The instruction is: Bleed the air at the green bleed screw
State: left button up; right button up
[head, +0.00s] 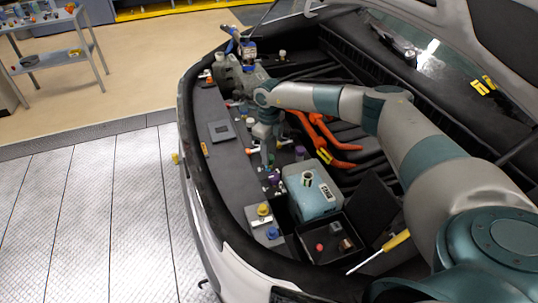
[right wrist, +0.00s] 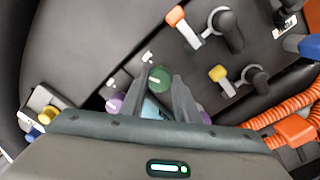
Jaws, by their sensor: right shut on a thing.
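The green bleed screw (right wrist: 159,79) is a round green knob with a pale line on its top. My right gripper (right wrist: 160,82) has its two fingers on either side of the knob and is shut on it. In the head view the right gripper (head: 268,165) points down into the engine bay, where its wrist and fingers hide most of the screw. A purple knob (right wrist: 115,103) sits just left of the fingers in the right wrist view, and another is partly hidden to their right. My left gripper is not in view.
An orange-tipped lever (right wrist: 176,16) and a yellow-tipped lever (right wrist: 218,73) stand close by. Orange hoses (head: 318,135) run to the right. A teal-sided box (head: 312,203), a black tray (head: 310,258) with small parts and a yellow-handled screwdriver (head: 396,240) are nearer the front.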

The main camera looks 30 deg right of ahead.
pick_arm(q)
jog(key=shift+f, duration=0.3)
pick_arm(e)
jog(key=m, duration=0.5)
jog(key=shift+w+r, duration=0.1)
jog(key=shift+r, duration=0.05)
jog(key=o, duration=1.1)
jog(key=shift+c, duration=0.2)
pick_arm(q)
jog(key=shift+b, duration=0.3)
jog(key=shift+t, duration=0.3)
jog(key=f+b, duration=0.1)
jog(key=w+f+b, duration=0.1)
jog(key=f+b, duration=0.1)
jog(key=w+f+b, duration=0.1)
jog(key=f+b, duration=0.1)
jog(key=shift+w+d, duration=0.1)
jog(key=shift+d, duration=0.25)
pick_arm(e)
notch_tip(320, 180, up, 17)
jog(key=shift+r, duration=0.15)
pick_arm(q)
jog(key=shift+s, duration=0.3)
